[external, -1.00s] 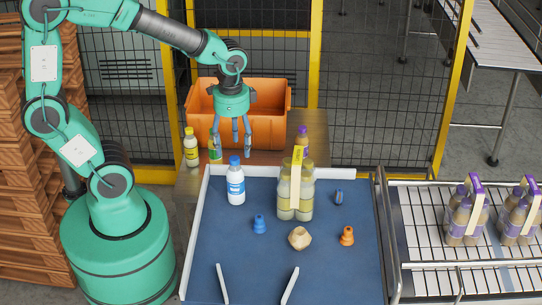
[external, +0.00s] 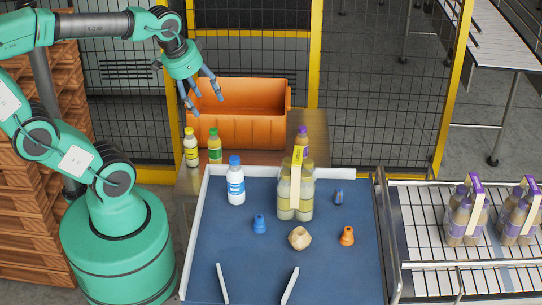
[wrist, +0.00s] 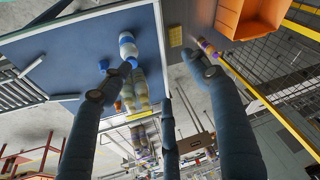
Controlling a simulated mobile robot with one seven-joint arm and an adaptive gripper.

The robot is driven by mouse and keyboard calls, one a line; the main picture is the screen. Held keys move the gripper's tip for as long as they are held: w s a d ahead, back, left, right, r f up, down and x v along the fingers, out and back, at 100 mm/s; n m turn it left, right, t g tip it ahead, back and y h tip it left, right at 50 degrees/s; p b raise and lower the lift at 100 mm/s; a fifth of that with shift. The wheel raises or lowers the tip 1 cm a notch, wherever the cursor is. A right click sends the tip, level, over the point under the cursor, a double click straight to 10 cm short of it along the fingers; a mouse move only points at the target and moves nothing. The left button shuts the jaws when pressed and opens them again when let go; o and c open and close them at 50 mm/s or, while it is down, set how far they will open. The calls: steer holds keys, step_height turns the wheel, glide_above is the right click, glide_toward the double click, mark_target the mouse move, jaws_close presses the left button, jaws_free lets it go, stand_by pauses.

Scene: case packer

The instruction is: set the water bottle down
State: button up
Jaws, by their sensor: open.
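My gripper (external: 206,101) is open and empty, raised in front of the orange bin's left part. Its spread fingers also show in the wrist view (wrist: 160,78). Below it, a small bottle with a green cap and green label (external: 215,148) stands upright on the brown table, apart from the fingers. A yellow-capped bottle (external: 192,150) stands to its left. A white bottle with a blue cap and blue label (external: 236,184) stands upright on the blue tray; it also shows in the wrist view (wrist: 128,48). I cannot tell for certain which is the water bottle.
The orange bin (external: 240,132) stands at the back of the brown table (external: 270,158). The blue tray (external: 215,250) holds a yellow-strapped bottle pack (external: 295,195) and several small objects. A purple-capped bottle (external: 302,140) stands behind the pack. Wire fencing is behind.

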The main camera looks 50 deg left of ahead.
steer(key=s+a+r+n, duration=0.1)
steer(key=s+a+r+n+t, duration=0.1)
steer(key=r, duration=0.1)
steer(key=shift+s+a+r, duration=0.1)
steer(key=shift+s+a, duration=0.05)
steer(key=shift+a, duration=0.15)
step_height(320, 180, down, 18)
steer(key=b, duration=1.7)
steer(key=shift+r+b, duration=0.25)
steer(key=shift+b, duration=0.05)
